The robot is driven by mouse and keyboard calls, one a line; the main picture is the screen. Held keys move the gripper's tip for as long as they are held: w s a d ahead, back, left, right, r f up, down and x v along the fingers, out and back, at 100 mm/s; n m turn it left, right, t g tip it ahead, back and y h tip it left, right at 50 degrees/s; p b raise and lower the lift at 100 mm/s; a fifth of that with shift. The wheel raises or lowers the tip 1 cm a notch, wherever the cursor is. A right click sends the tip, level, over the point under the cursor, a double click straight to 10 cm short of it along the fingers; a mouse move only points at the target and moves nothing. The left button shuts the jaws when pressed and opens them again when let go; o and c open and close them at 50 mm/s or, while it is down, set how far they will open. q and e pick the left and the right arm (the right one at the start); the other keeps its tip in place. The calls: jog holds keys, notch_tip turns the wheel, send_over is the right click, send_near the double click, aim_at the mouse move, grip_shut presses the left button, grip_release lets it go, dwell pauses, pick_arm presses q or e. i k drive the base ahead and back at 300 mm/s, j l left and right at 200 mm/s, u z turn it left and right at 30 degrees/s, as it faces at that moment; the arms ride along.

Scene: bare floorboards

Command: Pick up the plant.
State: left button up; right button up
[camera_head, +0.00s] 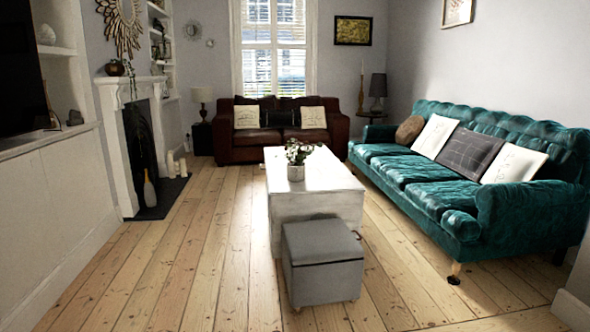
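A potted plant (297,158) with green leaves and white flowers stands upright in a small pale pot on a white chest-like table (327,183). It is in the middle of the head view, near the left side of the table top. Another trailing plant (130,80) hangs from a dark round pot on the mantelpiece at the left. Neither of my grippers shows in this view.
A grey ottoman (322,272) stands against the near end of the table. A teal sofa (470,180) runs along the right, a brown sofa (277,147) stands behind. A fireplace (143,145) is at the left. Bare floorboards (190,250) lie open left of the table.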

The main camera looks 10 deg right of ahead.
aim_at(296, 164)
jog(key=i+j+u, duration=0.35)
jog(key=i, duration=0.7)
jog(key=i+u, duration=0.35)
jog(key=i, duration=0.65)
jog(key=i+z, duration=0.15)
jog(key=i, duration=0.4)
jog(key=i+z, duration=0.2)
jog(key=i, duration=0.35)
jog(key=i+j+z, duration=0.15)
jog(key=i, duration=0.35)
jog(key=i+z, duration=0.4)
jog(key=i+j+z, duration=0.2)
jog(key=z, duration=0.2)
jog(key=i+j+z, duration=0.65)
jog(key=z, duration=0.15)
jog(key=i+j+z, duration=0.2)
jog(key=z, duration=0.2)
jog(key=i+j+z, duration=0.1)
jog(key=j+z, duration=0.3)
jog(key=i+j+z, duration=0.1)
jog(key=j+z, duration=0.7)
